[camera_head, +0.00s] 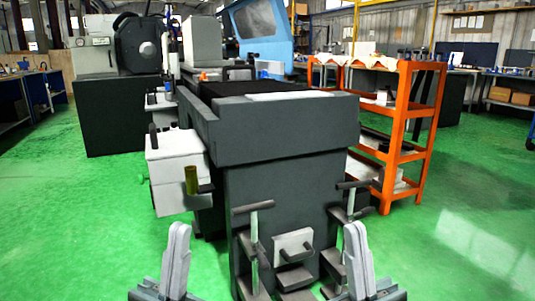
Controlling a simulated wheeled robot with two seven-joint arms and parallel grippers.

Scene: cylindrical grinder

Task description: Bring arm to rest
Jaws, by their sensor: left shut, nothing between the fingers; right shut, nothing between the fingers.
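My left gripper (175,258) shows at the bottom of the head view, left of centre. Its pale fingers point up and are closed together with nothing between them. My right gripper (357,258) shows at the bottom, right of centre. Its fingers also point up, closed and empty. Both grippers appear in front of the dark grey cylindrical grinder (285,185), one toward each side of its near end. The arms behind the grippers are mostly cut off by the lower picture edge.
The grinder has a white box (175,160) on its left side and levers (253,235) low on its near end. An orange shelf rack (400,130) stands to the right. Green floor (85,225) is clear at left and right. Blue benches (30,100) stand far left.

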